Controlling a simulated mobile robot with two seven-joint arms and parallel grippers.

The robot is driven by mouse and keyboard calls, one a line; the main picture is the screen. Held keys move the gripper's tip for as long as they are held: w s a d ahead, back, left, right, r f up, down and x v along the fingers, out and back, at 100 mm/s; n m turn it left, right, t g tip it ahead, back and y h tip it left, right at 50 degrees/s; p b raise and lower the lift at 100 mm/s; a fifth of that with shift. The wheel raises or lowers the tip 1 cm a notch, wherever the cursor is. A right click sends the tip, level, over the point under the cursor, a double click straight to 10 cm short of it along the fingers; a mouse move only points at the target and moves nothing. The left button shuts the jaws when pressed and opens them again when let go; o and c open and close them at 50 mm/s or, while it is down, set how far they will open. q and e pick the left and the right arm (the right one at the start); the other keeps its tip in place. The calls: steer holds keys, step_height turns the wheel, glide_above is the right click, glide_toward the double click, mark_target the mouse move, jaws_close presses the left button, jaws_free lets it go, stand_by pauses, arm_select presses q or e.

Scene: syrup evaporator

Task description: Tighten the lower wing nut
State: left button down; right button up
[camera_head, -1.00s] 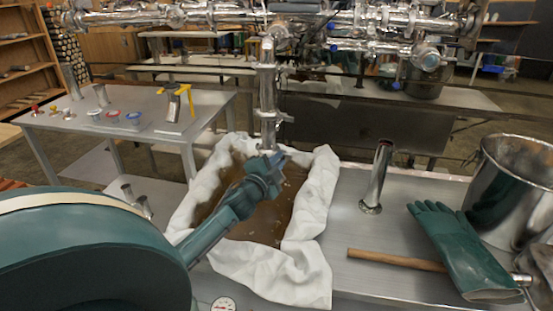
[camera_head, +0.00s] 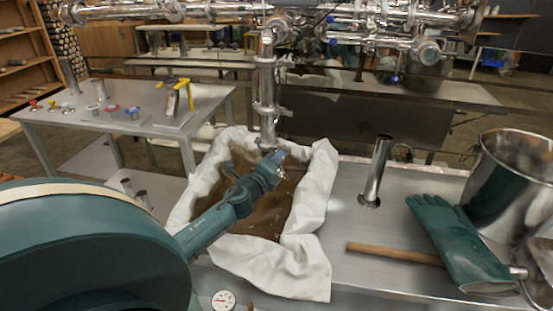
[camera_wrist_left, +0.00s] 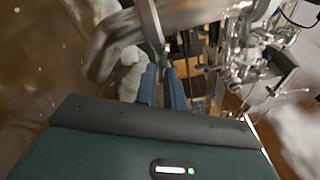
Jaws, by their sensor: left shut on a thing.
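A shiny steel pipe (camera_head: 265,85) comes down over the cloth-lined pan. A clamp with a projecting piece (camera_head: 286,112) sits partway down it. A lower clamp (camera_head: 268,144) is at the pipe's bottom end. My left gripper (camera_head: 279,156) is right at this lower clamp, its arm coming in from the lower left. In the left wrist view its two fingers (camera_wrist_left: 163,84) are close together at the blurred pipe fitting (camera_wrist_left: 150,25). They are shut on a small part there, the lower wing nut, which is mostly hidden between the fingertips. My right gripper is not in view.
White cloth (camera_head: 318,190) lines the pan of brown liquid (camera_head: 270,215) below my left gripper. To the right are an upright steel tube (camera_head: 376,172), a wooden handle (camera_head: 395,254), green gloves (camera_head: 455,245) and a steel pot (camera_head: 510,185). A side table (camera_head: 150,120) stands left.

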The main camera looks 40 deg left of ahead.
arm_select(q)
steer(key=m, duration=0.9)
steer(key=shift+s+a+f+m+p, duration=0.1)
steer(key=shift+a+f+m+p, duration=0.2)
steer(key=shift+a+p, duration=0.1)
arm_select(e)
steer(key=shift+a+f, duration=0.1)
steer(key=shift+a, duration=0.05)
arm_select(q)
steer(key=c, duration=1.5)
jaws_free()
